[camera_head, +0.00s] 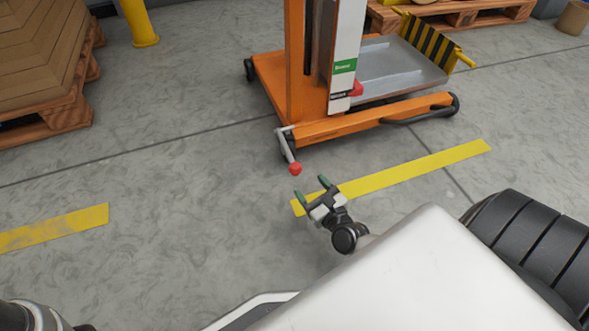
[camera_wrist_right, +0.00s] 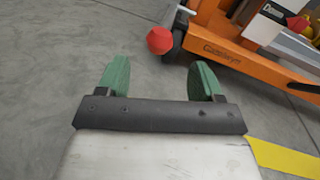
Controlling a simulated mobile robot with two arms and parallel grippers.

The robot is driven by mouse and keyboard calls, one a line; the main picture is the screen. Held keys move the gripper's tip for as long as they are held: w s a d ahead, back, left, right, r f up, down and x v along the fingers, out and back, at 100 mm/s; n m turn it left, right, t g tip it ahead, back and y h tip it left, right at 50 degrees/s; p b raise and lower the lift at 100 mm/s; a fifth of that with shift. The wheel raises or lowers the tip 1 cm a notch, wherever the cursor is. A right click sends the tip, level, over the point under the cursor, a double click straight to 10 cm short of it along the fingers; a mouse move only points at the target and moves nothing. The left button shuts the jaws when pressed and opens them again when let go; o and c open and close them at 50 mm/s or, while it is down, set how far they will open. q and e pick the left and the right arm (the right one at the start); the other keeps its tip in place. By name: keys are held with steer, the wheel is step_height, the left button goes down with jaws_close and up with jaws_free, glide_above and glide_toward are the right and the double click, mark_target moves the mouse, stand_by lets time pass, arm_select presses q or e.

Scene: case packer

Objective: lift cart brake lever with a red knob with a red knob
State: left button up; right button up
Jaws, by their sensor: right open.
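The orange lift cart (camera_head: 345,126) stands on the floor at the upper middle of the head view. Its brake lever (camera_head: 285,145) is a short grey bar at the near left corner, ending in a red knob (camera_head: 295,169). My right gripper (camera_head: 311,188) is open and empty, a little below the knob in the head view and apart from it. In the right wrist view the knob (camera_wrist_right: 160,40) shows beyond the green fingertips, between them and above. The lever bar is mostly hidden there. A dark object at the lower left edge of the head view may be my left arm; no left gripper shows.
A second red part (camera_head: 356,89) sits on the cart's mast. A grey platform (camera_head: 400,66) is behind it. Yellow floor tape (camera_head: 420,168) runs beside my right gripper. Stacked cartons on a pallet (camera_head: 50,117) stand at the left. The floor around the lever is clear.

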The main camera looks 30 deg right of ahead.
mark_target(299, 173)
steer(key=w+b, duration=0.2)
steer(key=w, duration=0.5)
steer(key=shift+w+d+f+b, duration=0.1)
steer(key=shift+w+d+b, duration=0.1)
steer(key=shift+b, duration=0.15)
steer(key=shift+w, duration=0.55)
